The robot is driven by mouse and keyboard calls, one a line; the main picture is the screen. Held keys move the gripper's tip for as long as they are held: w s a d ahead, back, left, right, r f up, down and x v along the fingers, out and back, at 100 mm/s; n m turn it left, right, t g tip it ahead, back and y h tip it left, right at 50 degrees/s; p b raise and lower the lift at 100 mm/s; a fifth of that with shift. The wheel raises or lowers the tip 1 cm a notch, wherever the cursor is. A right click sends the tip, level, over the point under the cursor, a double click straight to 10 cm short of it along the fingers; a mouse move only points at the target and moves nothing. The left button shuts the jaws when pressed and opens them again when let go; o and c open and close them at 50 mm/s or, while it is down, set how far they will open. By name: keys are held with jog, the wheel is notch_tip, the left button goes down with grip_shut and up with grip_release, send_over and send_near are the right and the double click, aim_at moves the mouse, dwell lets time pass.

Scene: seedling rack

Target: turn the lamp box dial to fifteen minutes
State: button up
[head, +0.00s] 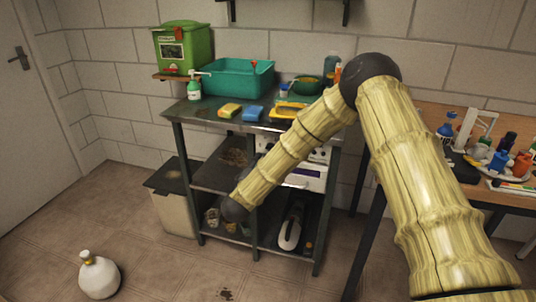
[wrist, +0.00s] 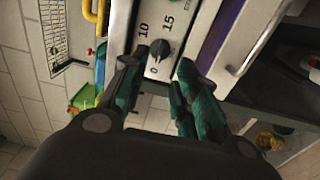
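The lamp box dial (wrist: 160,50) is a small black knob on a pale panel in the wrist view. I see no clear contact between the fingers and the knob. In the head view the lamp box (head: 307,180), pale with a purple strip, is on the rack's middle shelf, partly hidden by my arm. My gripper is hidden there.
A cluttered wooden table (head: 440,115) stands right. A white jug (head: 98,277) is on the floor.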

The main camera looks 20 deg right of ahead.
jog(key=x, duration=0.8)
jog(key=shift+w+d, duration=0.2)
jog(key=shift+f, duration=0.1)
jog(key=shift+c, duration=0.4)
grip_shut()
